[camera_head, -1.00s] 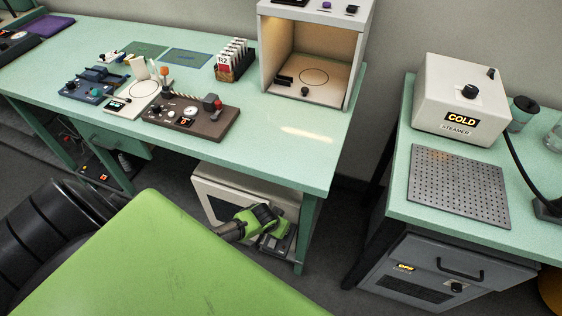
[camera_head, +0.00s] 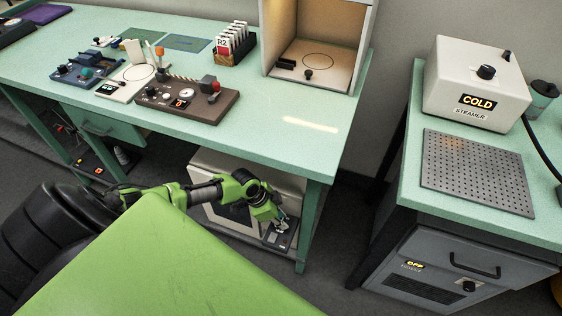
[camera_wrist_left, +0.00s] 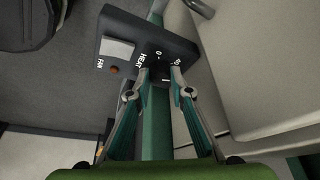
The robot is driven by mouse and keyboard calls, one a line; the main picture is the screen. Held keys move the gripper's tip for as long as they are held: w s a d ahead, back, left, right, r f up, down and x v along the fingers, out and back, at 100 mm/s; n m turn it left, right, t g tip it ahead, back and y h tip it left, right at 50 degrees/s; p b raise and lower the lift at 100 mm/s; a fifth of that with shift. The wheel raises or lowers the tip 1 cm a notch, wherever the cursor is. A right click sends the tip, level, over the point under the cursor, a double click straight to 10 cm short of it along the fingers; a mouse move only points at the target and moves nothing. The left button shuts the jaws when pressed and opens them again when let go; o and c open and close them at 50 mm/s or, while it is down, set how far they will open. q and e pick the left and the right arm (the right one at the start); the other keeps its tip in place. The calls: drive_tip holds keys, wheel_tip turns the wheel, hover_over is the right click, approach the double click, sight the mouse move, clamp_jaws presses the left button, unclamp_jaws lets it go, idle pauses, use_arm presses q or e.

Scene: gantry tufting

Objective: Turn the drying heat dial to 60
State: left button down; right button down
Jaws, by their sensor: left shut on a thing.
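A dark control panel (camera_head: 272,241) sits low in front of the white cabinet (camera_head: 206,192) under the green bench. In the left wrist view the panel (camera_wrist_left: 118,28) carries the words FAN and HEAT, a 0 and another number that I cannot read surely. My left gripper (camera_head: 281,223) reaches down to the panel from the left. In the left wrist view its two fingertips (camera_wrist_left: 160,72) are at the HEAT end of the panel, shut on the heat dial. The dial is mostly hidden between the fingers, so its setting cannot be read. My right gripper is not in view.
The bench top (camera_head: 300,135) and its leg (camera_head: 310,225) are close above and beside my left arm. A brown control box (camera_head: 190,98) stands on the bench. A steamer (camera_head: 476,85) marked COLD stands on the right bench above a grey cabinet (camera_head: 450,270).

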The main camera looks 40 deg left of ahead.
use_arm(q)
drive_tip(key=shift+m+b, duration=0.45)
drive_tip(key=shift+m, duration=0.15)
drive_tip(key=c, duration=1.8)
unclamp_jaws()
drive_tip(key=shift+c, duration=0.2)
drive_tip(key=shift+s+a+r, duration=0.1)
drive_tip(key=shift+a+r, duration=0.1)
drive_tip(key=shift+r, duration=0.3)
drive_tip(key=shift+s+a+r, duration=0.7)
drive_tip(key=shift+a+r, duration=0.1)
drive_tip(key=s+a, duration=0.6)
drive_tip(key=a, duration=0.2)
drive_tip(key=shift+s+a, duration=0.15)
drive_tip(key=shift+s, duration=0.2)
